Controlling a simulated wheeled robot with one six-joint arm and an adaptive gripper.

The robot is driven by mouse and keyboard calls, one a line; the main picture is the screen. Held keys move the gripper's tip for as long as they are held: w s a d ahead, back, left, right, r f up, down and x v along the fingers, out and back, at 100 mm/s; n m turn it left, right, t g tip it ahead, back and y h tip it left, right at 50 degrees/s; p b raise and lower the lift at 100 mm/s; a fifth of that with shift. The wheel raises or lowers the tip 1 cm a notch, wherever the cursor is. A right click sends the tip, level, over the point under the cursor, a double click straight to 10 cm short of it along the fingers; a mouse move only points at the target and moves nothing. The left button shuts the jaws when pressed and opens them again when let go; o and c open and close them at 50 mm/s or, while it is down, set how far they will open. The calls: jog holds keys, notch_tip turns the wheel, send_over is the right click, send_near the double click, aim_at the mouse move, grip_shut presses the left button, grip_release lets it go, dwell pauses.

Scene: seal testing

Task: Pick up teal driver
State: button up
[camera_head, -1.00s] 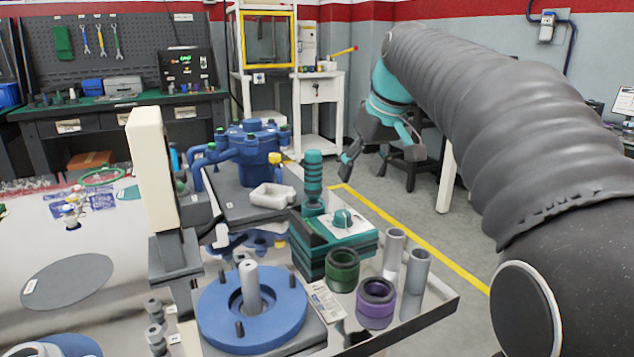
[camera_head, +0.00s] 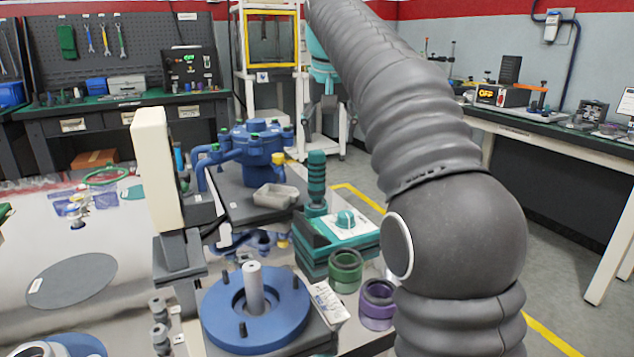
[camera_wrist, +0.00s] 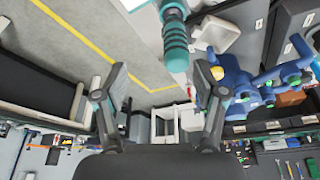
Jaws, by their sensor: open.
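The teal driver (camera_head: 316,178) stands upright, with its ribbed teal handle up, at the back of the teal box in the middle of the bench. In the wrist view the driver (camera_wrist: 175,42) comes in from the top edge, ahead of the fingertips and nearer the right finger. My gripper (camera_wrist: 162,68) is open, with nothing between its fingers. In the head view my gripper (camera_head: 325,125) is above and behind the driver, partly hidden by my arm. The driver's lower end is hard to make out.
The teal box (camera_head: 342,228) has a knob on top. A blue pump housing (camera_head: 256,150) and a grey tray (camera_head: 275,197) are left of the driver. Green (camera_head: 345,270) and purple (camera_head: 377,300) rings stand in front. A blue flange (camera_head: 285,318) is at front left.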

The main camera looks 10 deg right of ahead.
aim_at(316, 168)
jog(key=w+a+r+m+h, duration=0.1)
jog(key=w+a+r+m, duration=0.1)
jog(key=a+m, duration=0.2)
jog(key=x, duration=0.8)
jog(key=shift+w, duration=0.15)
jog(key=shift+d+b+x, duration=0.15)
jog(key=shift+b+x, duration=0.2)
jog(key=shift+x, duration=1)
jog(key=shift+d+b+x, duration=0.15)
jog(key=shift+b+x, duration=0.2)
jog(key=shift+x, duration=1.05)
grip_shut()
